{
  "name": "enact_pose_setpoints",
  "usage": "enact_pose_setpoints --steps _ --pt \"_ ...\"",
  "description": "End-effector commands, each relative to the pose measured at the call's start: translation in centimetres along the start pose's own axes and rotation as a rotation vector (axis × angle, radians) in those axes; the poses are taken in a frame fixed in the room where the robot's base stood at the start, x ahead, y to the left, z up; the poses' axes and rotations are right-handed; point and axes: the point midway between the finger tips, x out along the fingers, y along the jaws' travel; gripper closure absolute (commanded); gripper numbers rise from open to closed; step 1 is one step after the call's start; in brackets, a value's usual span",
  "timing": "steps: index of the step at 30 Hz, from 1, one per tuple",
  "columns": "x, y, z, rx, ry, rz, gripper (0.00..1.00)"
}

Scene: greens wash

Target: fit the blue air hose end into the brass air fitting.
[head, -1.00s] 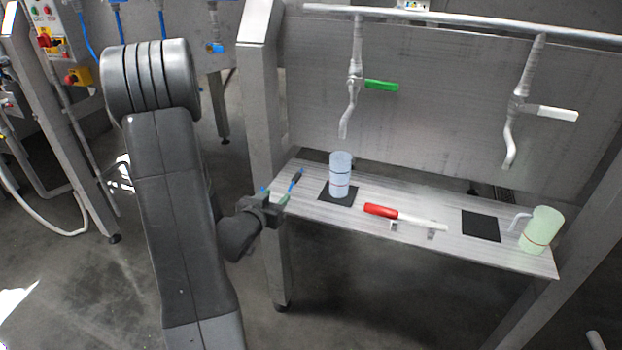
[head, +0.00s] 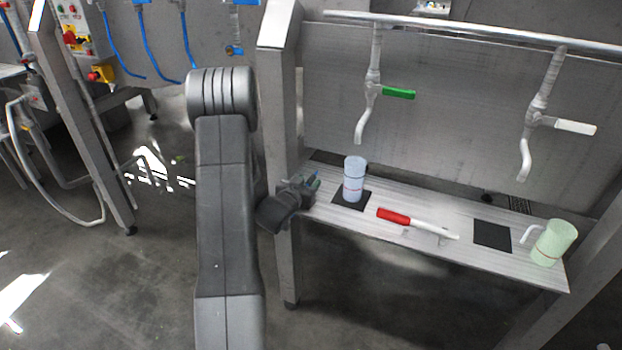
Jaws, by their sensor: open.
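My gripper (head: 312,182) is open at the left end of the metal shelf, seen small and partly hidden by its own wrist. Blue hoses (head: 122,52) hang at the back wall, upper left. A small blue fitting (head: 234,50) is on that wall; no brass part can be made out for certain in this view.
The shelf (head: 450,255) holds a clear bluish cup (head: 354,180) on a black mat, a red-and-white tool (head: 395,217), an empty black mat (head: 492,235) and a green jug (head: 555,243). Taps with a green lever (head: 398,93) and a white lever (head: 575,127) hang above. A steel post (head: 284,120) stands beside my arm.

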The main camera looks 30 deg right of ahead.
Motion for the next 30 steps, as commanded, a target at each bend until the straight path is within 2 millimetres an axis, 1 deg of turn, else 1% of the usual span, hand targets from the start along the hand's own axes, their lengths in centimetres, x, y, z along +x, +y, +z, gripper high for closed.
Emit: enact_pose_setpoints --steps 1,4,11,18,30 --pt "0.66 0.08 -0.15 0.001 0.000 0.002 0.57" --pt "1.33 0.04 -0.06 0.001 0.000 0.001 0.57" --pt "1.44 0.02 -0.01 0.001 0.000 0.000 0.57" --pt "1.42 0.02 -0.02 0.001 0.000 0.000 1.00" --pt "1.38 0.02 -0.32 0.001 0.001 0.000 1.00"
